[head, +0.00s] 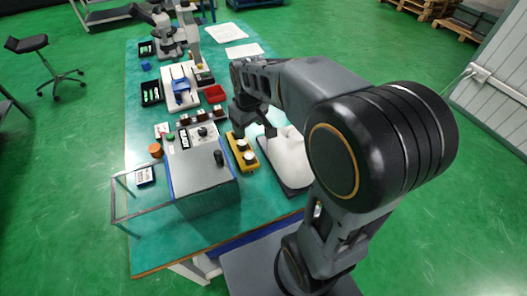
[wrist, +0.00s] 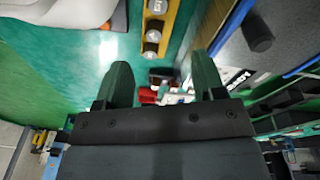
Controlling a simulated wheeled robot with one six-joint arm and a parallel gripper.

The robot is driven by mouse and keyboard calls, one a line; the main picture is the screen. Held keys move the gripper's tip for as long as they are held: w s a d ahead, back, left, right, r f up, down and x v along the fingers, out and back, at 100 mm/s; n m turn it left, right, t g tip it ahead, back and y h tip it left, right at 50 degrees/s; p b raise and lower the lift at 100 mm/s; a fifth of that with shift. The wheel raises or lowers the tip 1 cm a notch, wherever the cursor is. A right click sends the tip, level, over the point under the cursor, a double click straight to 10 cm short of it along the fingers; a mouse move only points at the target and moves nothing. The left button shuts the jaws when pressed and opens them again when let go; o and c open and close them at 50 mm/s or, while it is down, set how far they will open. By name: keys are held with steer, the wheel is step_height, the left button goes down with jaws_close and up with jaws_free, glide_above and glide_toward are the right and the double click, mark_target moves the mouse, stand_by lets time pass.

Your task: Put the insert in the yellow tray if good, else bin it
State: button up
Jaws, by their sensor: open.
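The yellow tray (head: 237,153) lies on the green bench beside the grey box-shaped machine, with round pale pieces on it. In the wrist view the yellow tray (wrist: 172,27) runs upward from ahead of the fingertips, with grey round pieces (wrist: 153,36) in a row. I cannot tell which piece, if any, is the insert. A small red bin (head: 214,94) sits farther back on the bench. My gripper (wrist: 163,80) is open, with nothing between its fingers. In the head view my gripper (head: 254,126) hangs over the bench near the tray, partly hidden by my arm.
The grey machine (head: 203,165) with knobs stands left of the tray. A white bulky thing on a dark base (head: 289,160) is to its right. A microscope (head: 163,35), black trays and a clear frame (head: 143,200) occupy the left side. The front bench edge is mostly clear.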

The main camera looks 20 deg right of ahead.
steer(key=s+m+t, duration=0.1)
steer(key=s+m, duration=0.3)
steer(key=s, duration=0.8)
steer(key=shift+s+t, duration=0.15)
steer(key=shift+t, duration=0.25)
steer(key=shift+a+r, duration=0.1)
steer(key=shift+r, duration=0.1)
steer(key=shift+r+p, duration=0.8)
steer(key=shift+r, duration=0.1)
